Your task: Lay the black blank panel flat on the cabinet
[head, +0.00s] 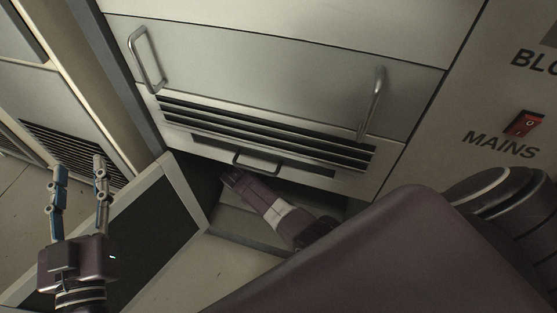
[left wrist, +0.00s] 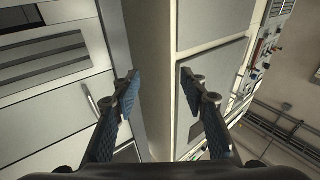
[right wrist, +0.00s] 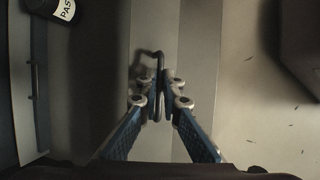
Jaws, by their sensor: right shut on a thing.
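My right gripper (right wrist: 162,88) is shut on a thin black hooked bar (right wrist: 147,60) in the right wrist view. In the head view its purple wrist reaches toward the low opening under the vents, and its fingertips are hidden. A narrow dark strip (head: 315,170) with a black handle (head: 258,159) shows just above that wrist. I cannot tell whether this strip is the black blank panel, or whether the gripped bar belongs to it. My left gripper (head: 76,175) is open and empty in front of the left cabinet; its spread fingers also show in the left wrist view (left wrist: 158,75).
A grey cabinet front (head: 280,60) has two metal handles and slotted vents. A dark framed panel, like an open door (head: 120,235), stands at lower left. A MAINS switch (head: 524,123) is at right.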

